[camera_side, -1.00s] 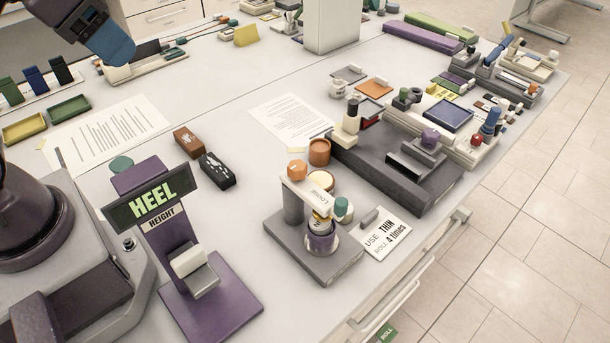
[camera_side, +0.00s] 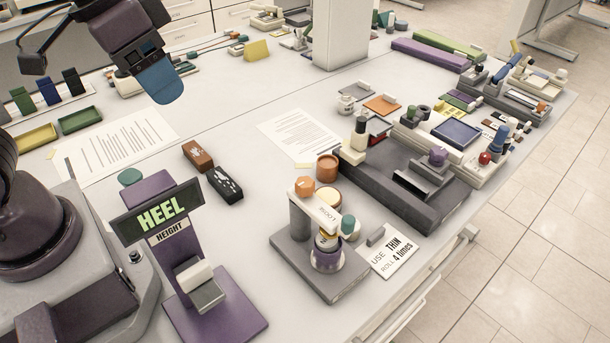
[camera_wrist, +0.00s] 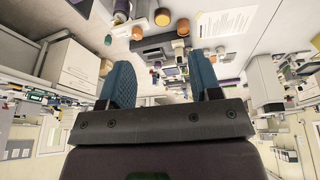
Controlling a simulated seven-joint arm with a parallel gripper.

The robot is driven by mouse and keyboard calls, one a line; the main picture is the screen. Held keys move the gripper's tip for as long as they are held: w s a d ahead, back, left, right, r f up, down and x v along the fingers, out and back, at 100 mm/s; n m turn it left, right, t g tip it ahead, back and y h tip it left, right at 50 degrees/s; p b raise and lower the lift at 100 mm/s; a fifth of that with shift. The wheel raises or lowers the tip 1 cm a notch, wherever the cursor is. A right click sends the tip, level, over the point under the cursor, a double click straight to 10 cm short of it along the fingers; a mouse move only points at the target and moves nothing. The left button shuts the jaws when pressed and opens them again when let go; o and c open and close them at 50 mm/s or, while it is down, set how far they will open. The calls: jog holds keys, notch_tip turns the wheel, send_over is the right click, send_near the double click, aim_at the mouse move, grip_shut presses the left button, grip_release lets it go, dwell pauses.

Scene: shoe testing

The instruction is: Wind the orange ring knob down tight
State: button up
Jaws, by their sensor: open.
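The orange knob (camera_side: 304,187) sits on top of a grey post on a fixture with a flat grey base (camera_side: 337,288), right of the HEEL HEIGHT stand in the side view. A pale labelled arm (camera_side: 325,208) reaches from the post over a purple-and-white cup (camera_side: 327,254). A small teal knob (camera_side: 348,223) stands at the arm's end. My gripper (camera_side: 164,94) hangs empty at the upper left, well away from the fixture. In the wrist view my two blue fingers (camera_wrist: 162,78) are spread apart with nothing between them. Several orange round things show beyond; I cannot tell which is the knob.
The HEEL HEIGHT stand (camera_side: 173,228) rises left of the fixture. A brown block (camera_side: 198,155) and a black block (camera_side: 225,184) lie behind it. A dark grey block fixture (camera_side: 425,213) and a USE THIN card (camera_side: 395,255) are at the right. Open table lies under my gripper.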

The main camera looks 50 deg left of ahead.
jog(key=w+d+f+n+g, duration=0.2)
jog(key=w+d, duration=0.2)
jog(key=n+g+y, duration=0.1)
jog(key=n+g, duration=0.1)
jog(key=n, duration=1.7)
send_near(305, 182)
jog(key=shift+n, duration=0.3)
notch_tip(305, 182, down, 9)
jog(key=shift+s+f, duration=0.1)
jog(key=shift+s, duration=0.05)
jog(key=c, duration=0.9)
